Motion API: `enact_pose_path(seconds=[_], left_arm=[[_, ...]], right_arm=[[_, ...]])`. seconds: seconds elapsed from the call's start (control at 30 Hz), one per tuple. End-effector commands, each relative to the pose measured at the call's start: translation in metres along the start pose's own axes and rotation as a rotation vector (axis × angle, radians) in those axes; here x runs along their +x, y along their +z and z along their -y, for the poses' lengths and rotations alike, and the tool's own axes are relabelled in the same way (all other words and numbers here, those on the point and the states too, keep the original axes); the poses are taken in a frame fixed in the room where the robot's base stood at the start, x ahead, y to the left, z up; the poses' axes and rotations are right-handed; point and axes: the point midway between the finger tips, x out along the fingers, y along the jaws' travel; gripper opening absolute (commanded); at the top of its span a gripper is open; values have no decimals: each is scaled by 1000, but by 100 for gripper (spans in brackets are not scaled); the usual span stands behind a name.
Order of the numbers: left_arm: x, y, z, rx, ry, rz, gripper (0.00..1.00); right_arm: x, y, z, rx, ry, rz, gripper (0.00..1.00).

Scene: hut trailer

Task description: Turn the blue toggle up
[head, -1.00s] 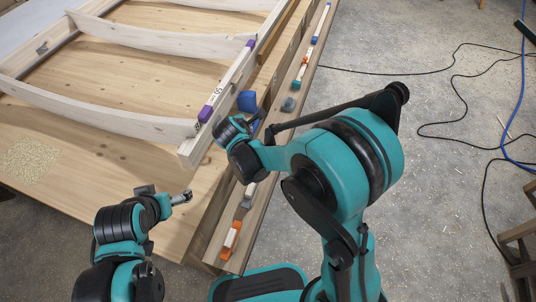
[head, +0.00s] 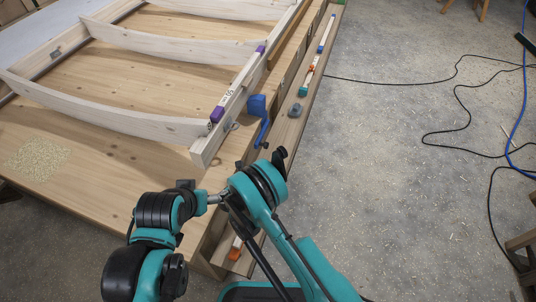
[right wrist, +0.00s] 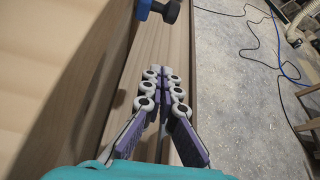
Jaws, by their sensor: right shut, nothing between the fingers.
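The blue toggle (head: 257,106) is on the side of the wooden bench, beside the frame's corner. Its blue lever hangs down to a dark knob. In the right wrist view a blue part of it (right wrist: 143,8) and the dark knob show at the top edge, cut off. My right gripper (right wrist: 158,72) is shut and empty, its fingertips pointing toward the toggle but apart from it. In the head view the right gripper is hidden by my arm. The left arm's end (head: 212,198) is over the bench's near edge; its fingers are not clear.
A pale wooden frame (head: 160,124) lies on the bench. A narrow ledge (head: 287,127) along its side holds a grey object (head: 295,109), markers and an orange-ended item (head: 235,247). Black cables (head: 400,83) and a blue hose lie on the floor to the right.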

Motion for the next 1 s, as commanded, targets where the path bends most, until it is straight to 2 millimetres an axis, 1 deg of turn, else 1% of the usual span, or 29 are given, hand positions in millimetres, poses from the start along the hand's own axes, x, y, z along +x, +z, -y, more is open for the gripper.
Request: enact_pose_path(seconds=[0.37, 0.47, 0.57, 0.67, 0.73, 0.8, 1.0], left_arm=[[-2, -2, 0, 0, 0, 0, 88], [-9, -7, 0, 0, 0, 0, 88], [-21, -15, 0, 0, 0, 0, 88], [-34, -25, 0, 0, 0, 0, 88], [-22, -16, 0, 0, 0, 0, 88], [-16, -11, 0, 0, 0, 0, 88], [-4, -2, 0, 0, 0, 0, 88]], right_arm=[[1, 1, 0, 1, -1, 0, 0], [6, 3, 0, 2, -2, -1, 0], [13, 5, 0, 2, -2, -1, 0], [23, 6, 1, 3, -2, -1, 0], [44, -1, 1, 3, -3, -1, 0], [60, -3, 1, 5, -3, -1, 0], [103, -3, 1, 4, -3, -1, 0]])
